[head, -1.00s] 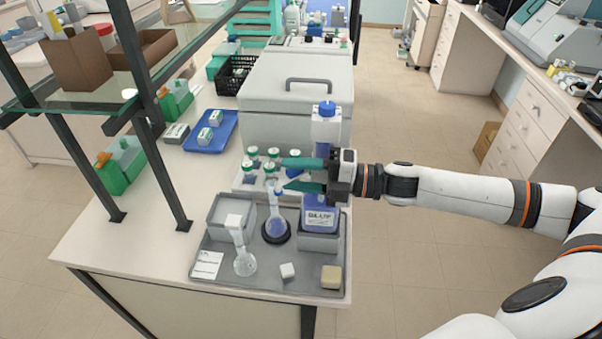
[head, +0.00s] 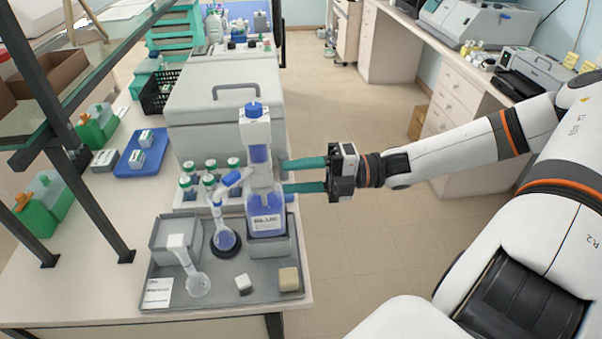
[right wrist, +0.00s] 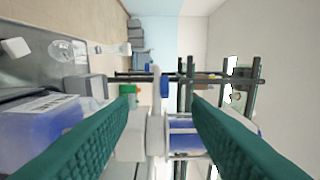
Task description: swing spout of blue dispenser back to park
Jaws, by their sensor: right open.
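The blue dispenser (head: 267,213) stands upright in a grey holder on the tray, with a clear pump column and a blue cap. Its spout (head: 236,178) has a blue section and points left and down, with its tip over the neck of a flask (head: 226,240) of blue liquid. My right gripper (head: 284,176) is open, just right of the pump column, fingers pointing left at it. In the right wrist view the white and clear pump column (right wrist: 185,136) shows between the two green fingers. I cannot tell whether they touch it. My left gripper is not in view.
The grey tray (head: 200,298) also holds an empty flask (head: 197,285), a white cube, a beige block and a grey box. Several green-capped bottles (head: 210,180) stand behind the flask. A large grey lidded box (head: 215,100) is behind the dispenser. Right of the bench is open floor.

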